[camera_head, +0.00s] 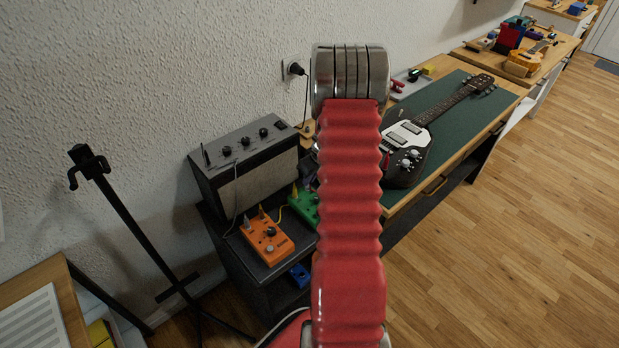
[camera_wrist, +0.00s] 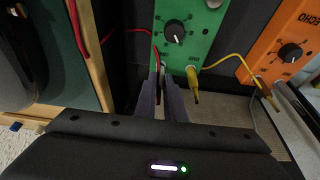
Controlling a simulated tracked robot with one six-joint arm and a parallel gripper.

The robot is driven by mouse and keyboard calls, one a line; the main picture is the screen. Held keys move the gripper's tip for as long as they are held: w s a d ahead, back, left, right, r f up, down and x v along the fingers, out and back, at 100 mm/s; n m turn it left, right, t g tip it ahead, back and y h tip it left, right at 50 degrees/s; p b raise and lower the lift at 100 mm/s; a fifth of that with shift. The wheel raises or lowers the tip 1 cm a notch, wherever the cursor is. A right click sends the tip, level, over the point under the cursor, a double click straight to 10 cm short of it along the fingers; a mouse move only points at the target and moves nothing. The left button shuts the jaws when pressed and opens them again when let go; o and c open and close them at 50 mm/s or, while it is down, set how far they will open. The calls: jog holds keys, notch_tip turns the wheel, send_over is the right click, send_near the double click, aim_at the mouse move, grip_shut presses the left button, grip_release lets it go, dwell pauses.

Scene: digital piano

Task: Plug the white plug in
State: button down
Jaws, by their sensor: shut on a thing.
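In the wrist view my gripper (camera_wrist: 164,78) is shut, its two dark fingers close together at the near edge of the green pedal (camera_wrist: 203,28). A red cable (camera_wrist: 157,60) runs down to the fingers. I cannot tell whether the plug's tip is in the pedal's socket. A yellow plug (camera_wrist: 194,82) sits in the same edge, just right of my fingers. In the head view my arm hides my gripper; the green pedal (camera_head: 303,208) shows partly beside it.
An orange pedal (camera_head: 267,238) with cables stands left of the green one; it also shows in the wrist view (camera_wrist: 276,40). The amplifier (camera_head: 246,163) stands behind. A guitar (camera_head: 408,140) lies on the green-topped bench at the right. A black stand (camera_head: 140,235) is at the left.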

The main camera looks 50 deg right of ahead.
jog(key=shift+f, duration=0.45)
jog(key=c, duration=1.8)
grip_release()
jog(key=shift+o, duration=0.2)
jog(key=shift+r, duration=0.1)
jog(key=shift+v, duration=2.45)
jog(key=v, duration=1.3)
jog(key=shift+r, duration=0.3)
jog(key=shift+s+a, duration=0.1)
jog(key=shift+s, duration=0.05)
